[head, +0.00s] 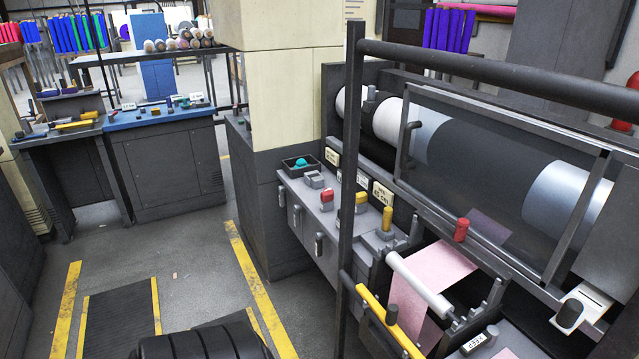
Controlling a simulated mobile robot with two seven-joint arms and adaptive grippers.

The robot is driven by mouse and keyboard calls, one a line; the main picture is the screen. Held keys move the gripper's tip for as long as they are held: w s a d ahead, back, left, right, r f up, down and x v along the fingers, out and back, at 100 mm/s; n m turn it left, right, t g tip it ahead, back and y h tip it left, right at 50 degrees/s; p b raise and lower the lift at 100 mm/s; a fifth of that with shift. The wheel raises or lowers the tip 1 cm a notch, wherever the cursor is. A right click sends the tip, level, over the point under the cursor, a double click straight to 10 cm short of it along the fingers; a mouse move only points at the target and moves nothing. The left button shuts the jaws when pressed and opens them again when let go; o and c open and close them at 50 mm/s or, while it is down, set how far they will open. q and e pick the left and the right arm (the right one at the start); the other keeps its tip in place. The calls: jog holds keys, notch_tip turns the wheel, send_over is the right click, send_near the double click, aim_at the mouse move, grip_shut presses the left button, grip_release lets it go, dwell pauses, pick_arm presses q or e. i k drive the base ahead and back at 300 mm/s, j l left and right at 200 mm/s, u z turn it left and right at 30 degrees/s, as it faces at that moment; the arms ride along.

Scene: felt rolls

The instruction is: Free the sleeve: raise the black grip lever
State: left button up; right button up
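The machine at right carries a large grey and white roller (450,155) behind a clear framed cover. I cannot tell for sure which part is the black grip lever. Dark upright grips show beside the yellow bar (391,313), at the right end of the control shelf (416,228) and along the shelf's front face (319,244). A dark rounded grip (569,313) also sits against a white box at lower right. No part is marked as the sleeve. Neither of my grippers is in view.
A dark post (352,190) and rail (500,68) stand in front of the machine. The grey control shelf (345,238) holds red and yellow levers. Yellow-striped floor (190,270) at left is mostly clear. Benches stand behind.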

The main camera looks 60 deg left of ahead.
aim_at(321, 234)
jog(key=u, duration=2)
jog(key=i+z, duration=0.1)
jog(key=i+j, duration=0.05)
jog(key=i, duration=0.05)
